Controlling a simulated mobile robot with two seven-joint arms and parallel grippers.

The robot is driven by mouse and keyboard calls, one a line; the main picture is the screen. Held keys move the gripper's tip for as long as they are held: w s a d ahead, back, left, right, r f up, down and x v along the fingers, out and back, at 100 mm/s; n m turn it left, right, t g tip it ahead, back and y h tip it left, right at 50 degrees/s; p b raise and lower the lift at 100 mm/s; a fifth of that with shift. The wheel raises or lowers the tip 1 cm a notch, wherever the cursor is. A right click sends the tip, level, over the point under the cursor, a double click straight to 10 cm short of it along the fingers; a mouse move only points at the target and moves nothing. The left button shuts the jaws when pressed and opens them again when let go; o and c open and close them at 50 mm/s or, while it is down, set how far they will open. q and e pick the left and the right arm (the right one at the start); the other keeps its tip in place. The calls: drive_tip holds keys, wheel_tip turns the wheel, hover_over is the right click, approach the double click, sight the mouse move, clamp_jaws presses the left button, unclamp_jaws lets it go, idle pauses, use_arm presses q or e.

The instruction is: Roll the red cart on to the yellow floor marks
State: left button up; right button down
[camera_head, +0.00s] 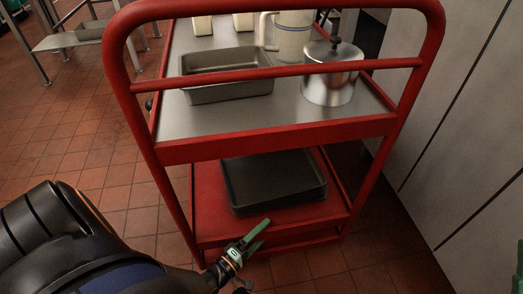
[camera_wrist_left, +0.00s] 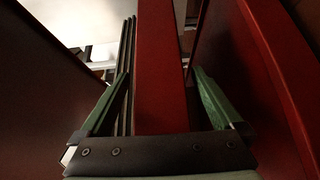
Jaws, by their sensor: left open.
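The red cart (camera_head: 275,150) stands upright in front of me, with a steel top shelf and a red lower shelf. My left gripper (camera_head: 258,240) is low at the cart's near side, by the front edge of the lower shelf. In the left wrist view its green fingers are spread apart, with a red bar of the cart (camera_wrist_left: 161,75) showing between them and a gap on both sides. I cannot tell how deep the bar sits between the fingers. A green sliver at the lower right edge may be my right gripper (camera_head: 518,272). No yellow floor marks are in view.
The top shelf holds a grey pan (camera_head: 228,92), a metal pot (camera_head: 331,80), a white jug (camera_head: 293,38) and pale containers. A dark tray (camera_head: 272,183) lies on the lower shelf. A pale panelled wall (camera_head: 460,130) is close at right. Tiled floor (camera_head: 75,150) is open at left.

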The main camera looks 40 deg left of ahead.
use_arm(q)
drive_tip(key=shift+c, duration=0.4)
clamp_jaws()
idle(0.4)
